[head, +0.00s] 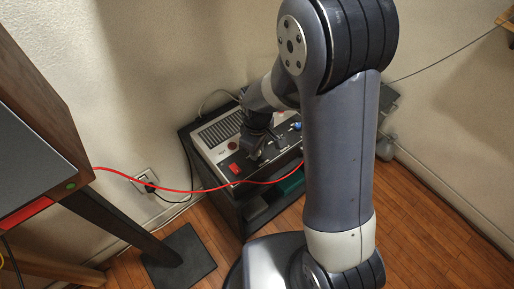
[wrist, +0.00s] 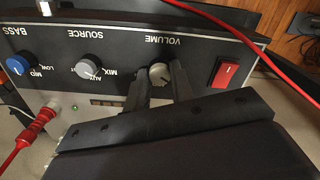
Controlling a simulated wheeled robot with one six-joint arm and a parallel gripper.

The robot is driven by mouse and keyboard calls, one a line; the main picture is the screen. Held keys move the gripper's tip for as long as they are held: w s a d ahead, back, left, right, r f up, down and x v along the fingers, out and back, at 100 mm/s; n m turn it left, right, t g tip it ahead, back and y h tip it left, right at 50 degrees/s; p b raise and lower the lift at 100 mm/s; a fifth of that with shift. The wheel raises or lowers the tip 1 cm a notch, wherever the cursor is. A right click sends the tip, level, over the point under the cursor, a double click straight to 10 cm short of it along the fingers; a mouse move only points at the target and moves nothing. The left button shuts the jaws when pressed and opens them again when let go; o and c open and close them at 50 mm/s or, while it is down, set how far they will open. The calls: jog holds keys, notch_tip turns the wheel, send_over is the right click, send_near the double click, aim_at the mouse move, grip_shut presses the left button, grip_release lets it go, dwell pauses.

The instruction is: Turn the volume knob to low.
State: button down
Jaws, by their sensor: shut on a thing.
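The volume knob (wrist: 160,73) is a small grey knob under the VOLUME label on the dark panel in the wrist view. A pale pointer mark shows on its face, but its setting is hard to read because the fingers cover the scale around it. My gripper (wrist: 162,84) is shut on the knob, one dark finger on each side. In the head view my gripper (head: 254,141) reaches down to the audio unit (head: 214,131), and the arm hides the knob there.
A red rocker switch (wrist: 227,73) sits right of the knob in the wrist view. A grey source knob (wrist: 90,66) and a blue bass knob (wrist: 18,65) are to its left. A red cable (head: 190,191) hangs across the unit's front. A wooden-sided cabinet (head: 42,100) stands at left.

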dwell(0.4)
jog(key=c, duration=1.2)
grip_release()
notch_tip(320, 180, up, 11)
jog(key=p, duration=0.1)
jog(key=shift+f, duration=0.2)
notch_tip(320, 180, down, 11)
jog(key=shift+r+b, duration=0.1)
jog(key=shift+b, duration=0.45)
jog(key=shift+r, duration=0.1)
